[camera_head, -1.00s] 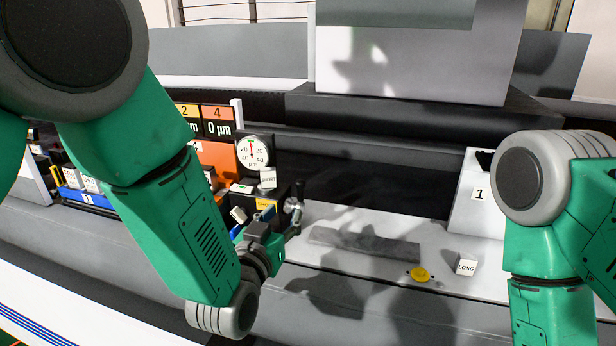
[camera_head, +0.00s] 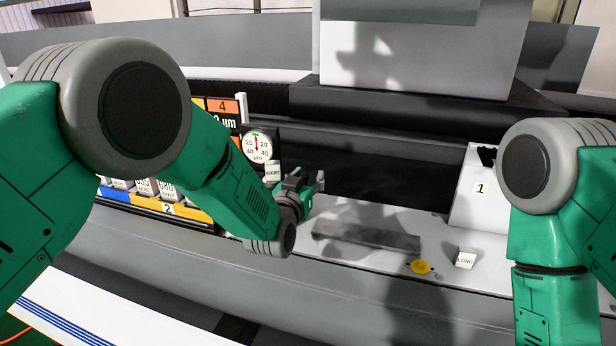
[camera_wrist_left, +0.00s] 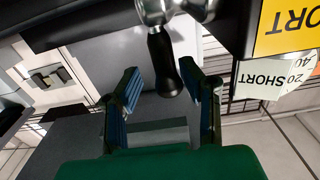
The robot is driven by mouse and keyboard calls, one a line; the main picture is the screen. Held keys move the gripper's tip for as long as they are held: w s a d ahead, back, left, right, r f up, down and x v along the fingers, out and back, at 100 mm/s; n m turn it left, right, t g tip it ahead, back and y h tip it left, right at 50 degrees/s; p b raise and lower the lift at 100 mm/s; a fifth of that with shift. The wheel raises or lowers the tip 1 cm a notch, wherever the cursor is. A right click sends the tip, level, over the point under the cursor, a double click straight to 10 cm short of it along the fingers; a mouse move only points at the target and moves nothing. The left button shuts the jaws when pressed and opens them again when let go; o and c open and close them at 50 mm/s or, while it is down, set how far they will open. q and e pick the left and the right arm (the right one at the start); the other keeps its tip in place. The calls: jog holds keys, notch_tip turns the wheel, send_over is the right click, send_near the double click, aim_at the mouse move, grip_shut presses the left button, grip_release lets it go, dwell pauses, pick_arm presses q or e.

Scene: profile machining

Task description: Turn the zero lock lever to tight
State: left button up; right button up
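A lever with a black handle (camera_wrist_left: 163,66) and a metal hub (camera_wrist_left: 172,10) shows upside-down in the left wrist view. My left gripper (camera_wrist_left: 160,84) is open, with its blue-padded fingers on either side of the handle's end. A gap shows on both sides of the handle, and I cannot make out contact. In the head view my left gripper (camera_head: 312,182) is right of and below the dial gauge (camera_head: 258,147), and I cannot make out the lever there. My right arm stands at the right edge; its gripper is out of frame.
A SHORT tag (camera_head: 272,172) sits below the gauge. A grey flat bar (camera_head: 366,236), a yellow round piece (camera_head: 420,267) and a LONG block (camera_head: 465,258) are on the light surface at right. A white block marked 1 (camera_head: 480,188) stands beyond. A bin row (camera_head: 165,207) lies left.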

pick_arm(q)
jog(key=shift+a, duration=0.6)
grip_shut()
jog(key=shift+d, duration=0.15)
pick_arm(e)
jog(key=shift+a, duration=0.35)
pick_arm(q)
jog(key=shift+s+b, duration=0.1)
jog(key=shift+b, duration=0.3)
jog(key=s+t+b, duration=0.1)
jog(key=b, duration=0.2)
jog(key=s+t+h+b, duration=0.1)
jog(key=t+b, duration=0.1)
jog(key=b, duration=0.2)
jog(key=s+f+t+b, duration=0.1)
jog(key=t+b, duration=0.1)
jog(key=b, duration=0.2)
jog(key=shift+a+h, duration=0.3)
jog(key=shift+a, duration=0.1)
pick_arm(e)
notch_tip(320, 180, down, 12)
jog(key=shift+r, duration=0.2)
